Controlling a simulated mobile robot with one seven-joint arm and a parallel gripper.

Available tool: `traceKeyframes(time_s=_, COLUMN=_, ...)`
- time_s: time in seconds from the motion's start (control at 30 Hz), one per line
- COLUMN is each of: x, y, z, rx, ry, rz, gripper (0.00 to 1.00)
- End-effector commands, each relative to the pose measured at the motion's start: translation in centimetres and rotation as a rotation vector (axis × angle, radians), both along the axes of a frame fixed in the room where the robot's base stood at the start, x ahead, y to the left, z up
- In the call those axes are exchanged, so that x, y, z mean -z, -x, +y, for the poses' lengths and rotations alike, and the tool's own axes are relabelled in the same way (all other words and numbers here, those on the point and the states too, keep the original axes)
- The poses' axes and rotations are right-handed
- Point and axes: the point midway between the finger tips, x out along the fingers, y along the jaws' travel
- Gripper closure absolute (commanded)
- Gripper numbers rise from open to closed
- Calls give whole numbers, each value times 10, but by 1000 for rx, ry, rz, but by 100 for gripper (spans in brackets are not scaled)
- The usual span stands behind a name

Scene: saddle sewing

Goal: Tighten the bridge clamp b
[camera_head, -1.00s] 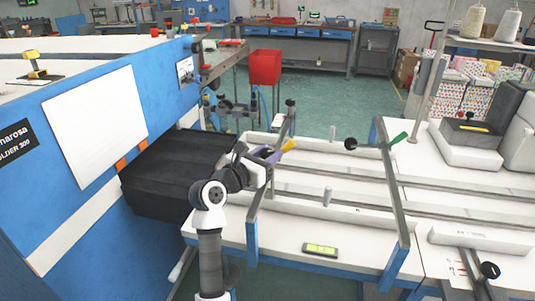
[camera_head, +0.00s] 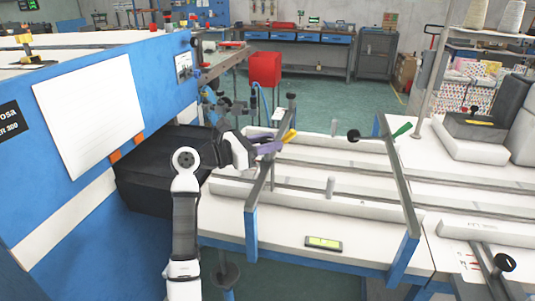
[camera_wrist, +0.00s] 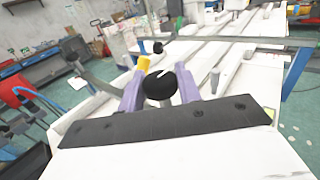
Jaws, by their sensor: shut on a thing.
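A bridge with a pale bar (camera_head: 258,190) and a blue foot crosses the white table on the left. A clamp with a yellow lever (camera_head: 290,135) is on it. My gripper (camera_head: 268,147), with purple fingers, is at this clamp from the left. In the wrist view, a round black knob (camera_wrist: 160,88) sits between the two fingers, and the gripper is shut on it. The yellow lever shows just beyond the left finger. The frames show no letter on the clamp. A second bridge (camera_head: 400,185) on the right has a black knob (camera_head: 353,135) and a green lever (camera_head: 402,130).
A blue machine (camera_head: 90,110) stands close on the left, with a black block (camera_head: 150,175) beside my arm. A small device with a green screen (camera_head: 323,243) lies on the table front. White pegs (camera_head: 330,186) and long rails run between the bridges.

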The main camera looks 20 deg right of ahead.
Motion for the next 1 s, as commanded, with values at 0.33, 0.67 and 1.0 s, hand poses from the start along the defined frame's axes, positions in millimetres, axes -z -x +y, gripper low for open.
traceKeyframes(time_s=0.33, x=3, y=-2, z=0, rx=329, ry=-2, rz=-1, gripper=89)
traceKeyframes(time_s=0.67, x=-3, y=-1, z=0, rx=626, ry=-2, rz=1, gripper=89)
traceKeyframes(time_s=1.0, x=-4, y=-1, z=0, rx=805, ry=-2, rz=1, gripper=89)
